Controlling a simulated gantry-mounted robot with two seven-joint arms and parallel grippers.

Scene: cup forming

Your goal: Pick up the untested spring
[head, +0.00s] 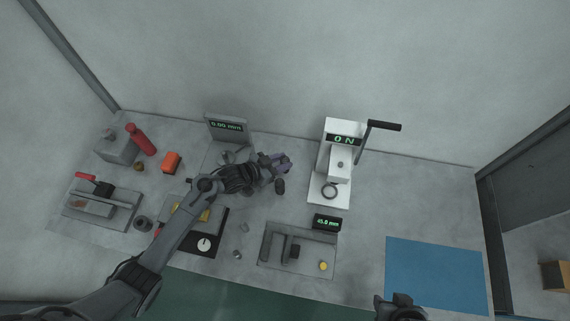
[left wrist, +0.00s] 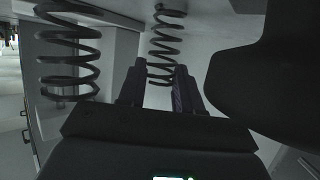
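My left gripper (head: 282,165) is over the back middle of the bench, between the 0.00 mm gauge and the white press. In the left wrist view its two fingers (left wrist: 160,88) are apart. A thin coil spring (left wrist: 164,42) stands beyond the fingertips, its lower end showing in the gap between them. I cannot tell whether the fingers touch it. A thicker dark coil spring (left wrist: 68,52) is nearer, on the left of that view. Neither spring carries a mark that tells which is untested. My right gripper (head: 400,306) is at the bottom edge of the head view, its fingers unclear.
The white press (head: 331,160) with a black lever stands right of the left gripper. The 0.00 mm gauge (head: 227,130) stands to its left. A grey caliper fixture (head: 272,265) lies in front. A blue mat (head: 436,274) at right is bare.

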